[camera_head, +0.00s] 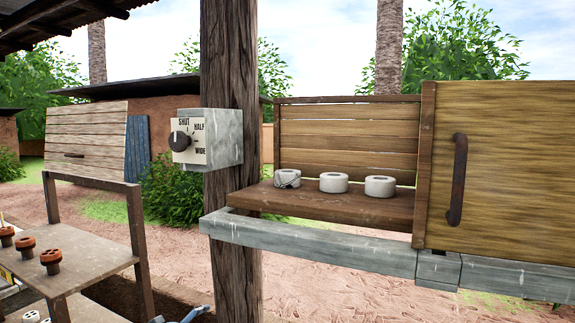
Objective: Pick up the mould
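Three white, round, block-like pieces with a hole in the top stand in a row on a brown wooden shelf (330,203); they look like plaster moulds. The left piece (287,179) has dark lines, like cracks or a band, across it. The middle piece (333,183) and the right piece (380,187) look plain. All three are upright and apart from each other. I cannot tell from this view which one is the mould meant. Neither of my grippers can be made out in the view.
A wooden door (500,170) with a dark handle (458,180) covers the shelf's right side. A grey rail (310,242) runs in front. A post (232,250) carries a dial box (225,138). A left table (100,243) holds terracotta pieces (50,261). An unclear grey-blue item (185,316) is cut off below.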

